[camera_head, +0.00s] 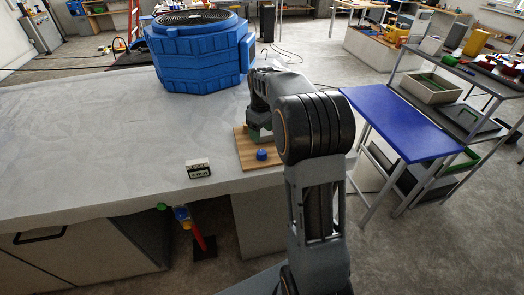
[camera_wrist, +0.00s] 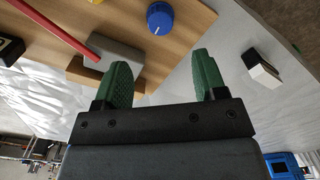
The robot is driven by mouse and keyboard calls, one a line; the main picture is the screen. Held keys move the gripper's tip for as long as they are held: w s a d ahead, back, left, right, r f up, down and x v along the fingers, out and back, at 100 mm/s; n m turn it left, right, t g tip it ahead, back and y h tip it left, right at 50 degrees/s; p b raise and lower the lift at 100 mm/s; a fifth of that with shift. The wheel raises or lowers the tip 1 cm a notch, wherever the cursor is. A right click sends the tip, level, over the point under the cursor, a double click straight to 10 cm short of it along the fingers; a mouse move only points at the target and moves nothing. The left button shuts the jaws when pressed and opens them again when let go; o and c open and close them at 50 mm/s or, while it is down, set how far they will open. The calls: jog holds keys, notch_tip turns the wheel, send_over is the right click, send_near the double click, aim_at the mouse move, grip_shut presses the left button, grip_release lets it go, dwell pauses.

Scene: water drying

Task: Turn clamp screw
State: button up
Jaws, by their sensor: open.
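A wooden board (camera_head: 246,156) lies near the right edge of the grey table, and it fills the upper wrist view (camera_wrist: 186,28). A blue knob (camera_head: 262,155) with a white mark sits on it; it also shows in the wrist view (camera_wrist: 160,17). A red rod (camera_wrist: 58,30) and a grey-brown block (camera_wrist: 112,60) are at the board's upper left in the wrist view. I cannot tell for sure which part is the clamp screw. My gripper (camera_wrist: 161,60) is open with green fingers, and nothing shows held between them. The left finger overlaps the block in view; contact is unclear.
A small black and white box (camera_head: 198,169) stands on the table (camera_head: 90,140) left of the board. A large blue machine (camera_head: 200,55) stands at the back. A blue-topped bench (camera_head: 400,120) is to the right. The left of the table is clear.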

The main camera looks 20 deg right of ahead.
aim_at(262, 152)
notch_tip(262, 152, down, 10)
jog(key=shift+r+p, duration=0.15)
jog(key=shift+p, duration=0.25)
jog(key=shift+c, duration=0.5)
jog(key=c, duration=0.8)
